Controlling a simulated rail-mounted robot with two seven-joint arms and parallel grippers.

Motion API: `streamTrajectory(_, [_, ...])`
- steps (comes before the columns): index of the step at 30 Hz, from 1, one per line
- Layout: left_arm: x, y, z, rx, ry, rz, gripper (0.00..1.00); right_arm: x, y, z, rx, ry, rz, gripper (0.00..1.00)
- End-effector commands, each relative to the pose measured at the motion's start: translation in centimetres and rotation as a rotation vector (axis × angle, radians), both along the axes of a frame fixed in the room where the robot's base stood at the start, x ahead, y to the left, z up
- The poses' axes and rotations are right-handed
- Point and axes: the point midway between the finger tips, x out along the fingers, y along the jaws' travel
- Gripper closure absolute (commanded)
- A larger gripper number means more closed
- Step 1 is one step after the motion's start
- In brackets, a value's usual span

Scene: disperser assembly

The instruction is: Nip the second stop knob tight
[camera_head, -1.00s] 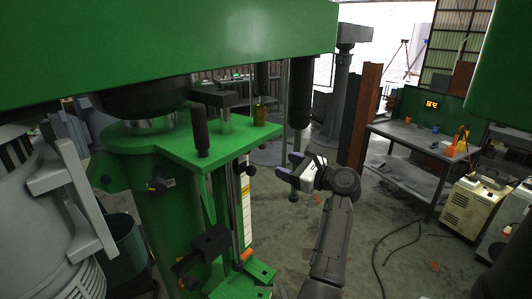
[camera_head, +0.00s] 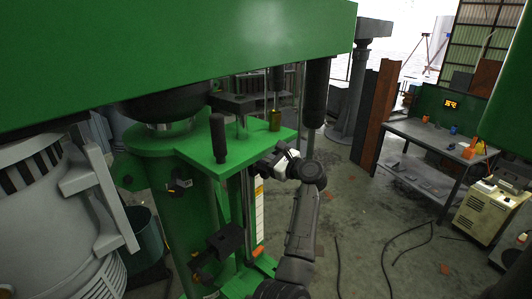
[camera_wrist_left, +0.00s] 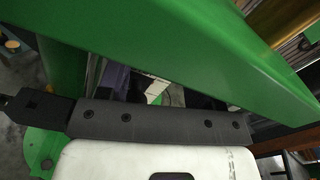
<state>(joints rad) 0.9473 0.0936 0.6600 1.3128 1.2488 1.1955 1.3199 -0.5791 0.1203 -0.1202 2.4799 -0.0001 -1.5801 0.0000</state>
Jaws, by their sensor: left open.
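My left gripper (camera_head: 266,162) is at the right edge of the green plate on the column, beside the upright rod and white scale strip (camera_head: 258,205). Its jaws are open; in the left wrist view one grey-purple finger (camera_wrist_left: 115,80) shows below the green plate. I cannot make out a stop knob between the fingers; the gripper covers that part of the rod. A black knob (camera_head: 181,184) sits on the green column to the left. A black clamp block (camera_head: 226,240) with orange parts stands lower on the column. My right gripper is not in view.
A dark cylinder (camera_head: 316,90) hangs just right of the gripper. A big green beam (camera_head: 170,45) spans above. Open floor lies at right before a workbench (camera_head: 430,140).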

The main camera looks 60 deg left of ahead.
Motion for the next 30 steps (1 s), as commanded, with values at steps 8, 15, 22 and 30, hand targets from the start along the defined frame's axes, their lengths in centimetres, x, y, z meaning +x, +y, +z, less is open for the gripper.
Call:
streamTrajectory(8, [-0.34, 0.93, -0.04, 0.000, 0.001, 0.000, 0.40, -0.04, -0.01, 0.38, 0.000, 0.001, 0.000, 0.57])
streamTrajectory(15, [-0.35, 0.94, -0.05, 0.000, 0.001, 0.000, 0.41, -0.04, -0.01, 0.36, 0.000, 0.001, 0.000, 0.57])
streamTrajectory(22, [-0.35, 0.93, -0.03, 0.000, 0.001, 0.000, 0.63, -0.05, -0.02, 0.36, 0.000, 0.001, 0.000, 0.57])
streamTrajectory(30, [-0.34, 0.92, -0.02, 0.000, 0.001, 0.000, 0.89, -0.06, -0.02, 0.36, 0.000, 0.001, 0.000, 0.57])
